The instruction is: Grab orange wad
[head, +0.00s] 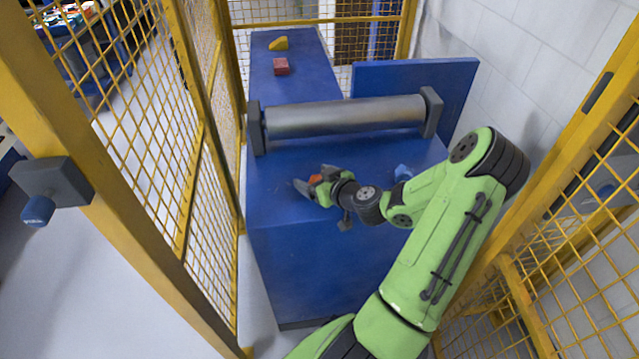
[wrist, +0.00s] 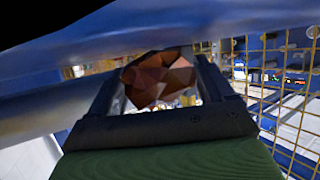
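The orange wad (head: 316,179) is a crumpled, faceted lump, low over the front part of the blue table (head: 275,212). In the wrist view the wad (wrist: 160,79) looks brownish orange and fills the space between the two fingertips. My gripper (head: 317,180) has one finger on each side of it. In the wrist view my gripper (wrist: 157,75) seems to touch the wad on both sides, with the fingers held apart by its width. Whether the wad still touches the table is unclear.
A grey roller (head: 345,117) between dark brackets lies across the table behind my gripper. A red block (head: 281,66) and a yellow wedge (head: 278,43) sit beyond it. A small blue object (head: 403,172) is beside my arm. Yellow mesh fencing (head: 203,130) stands close on the left.

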